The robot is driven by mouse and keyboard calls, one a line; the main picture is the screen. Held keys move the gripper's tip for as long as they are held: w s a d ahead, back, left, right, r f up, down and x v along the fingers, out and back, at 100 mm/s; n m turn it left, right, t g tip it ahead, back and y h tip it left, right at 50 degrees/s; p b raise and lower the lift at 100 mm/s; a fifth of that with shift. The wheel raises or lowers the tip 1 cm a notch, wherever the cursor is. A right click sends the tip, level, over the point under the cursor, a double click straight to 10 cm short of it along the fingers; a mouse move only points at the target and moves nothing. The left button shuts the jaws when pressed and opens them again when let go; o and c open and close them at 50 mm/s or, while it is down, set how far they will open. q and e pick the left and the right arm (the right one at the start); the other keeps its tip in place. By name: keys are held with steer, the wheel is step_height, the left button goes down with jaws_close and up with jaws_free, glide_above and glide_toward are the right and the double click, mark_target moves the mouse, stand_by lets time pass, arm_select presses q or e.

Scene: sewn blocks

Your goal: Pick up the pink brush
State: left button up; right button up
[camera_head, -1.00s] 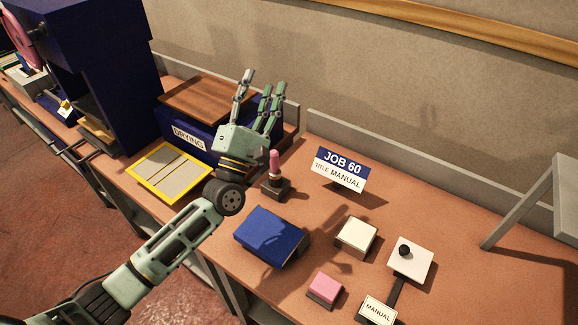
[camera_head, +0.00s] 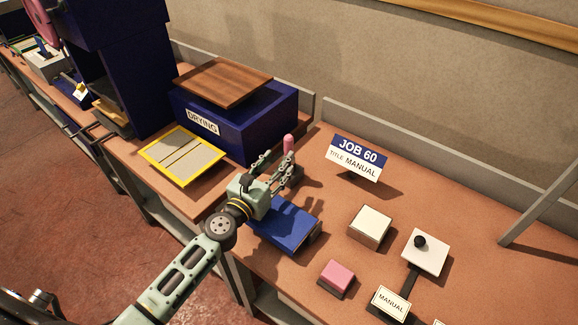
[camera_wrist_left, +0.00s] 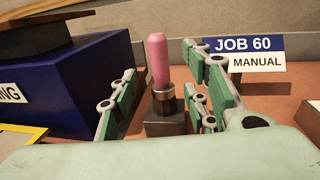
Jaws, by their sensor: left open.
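The pink brush (camera_head: 289,144) stands upright in a small dark holder (camera_head: 295,175) on the brown bench. In the left wrist view the pink brush (camera_wrist_left: 159,62) has a rounded pink handle and a metal collar above the dark block (camera_wrist_left: 163,115). My left gripper (camera_head: 277,167) is open and low, just in front of the brush. In the left wrist view the brush stands between the spread fingers of my left gripper (camera_wrist_left: 165,95), with no clear contact. The brush's lower end is hidden in the holder. My right gripper is not in view.
A blue book (camera_head: 287,224) lies just below my left gripper. The blue DRYING box (camera_head: 245,120) with a wooden board stands behind left. The JOB 60 sign (camera_head: 357,158) stands to the right. A white block (camera_head: 369,227) and a pink block (camera_head: 337,277) sit on the bench nearby.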

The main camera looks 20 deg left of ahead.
mark_target(286, 151)
arm_select(q)
steer(key=shift+w+d+f, duration=0.1)
steer(key=shift+w+f, duration=0.15)
steer(key=shift+w, duration=0.55)
steer(key=shift+w+d+f, duration=0.1)
steer(key=shift+w+d, duration=0.1)
steer(key=shift+w, duration=0.8)
steer(key=shift+w+d+r, duration=0.1)
steer(key=shift+w+d, duration=0.1)
steer(key=shift+w, duration=0.8)
steer(key=shift+w+d+f, duration=0.1)
steer(key=shift+w+d, duration=0.1)
steer(key=shift+w, duration=0.8)
steer(key=shift+s, duration=0.15)
steer(key=shift+c, duration=1.4)
jaws_close()
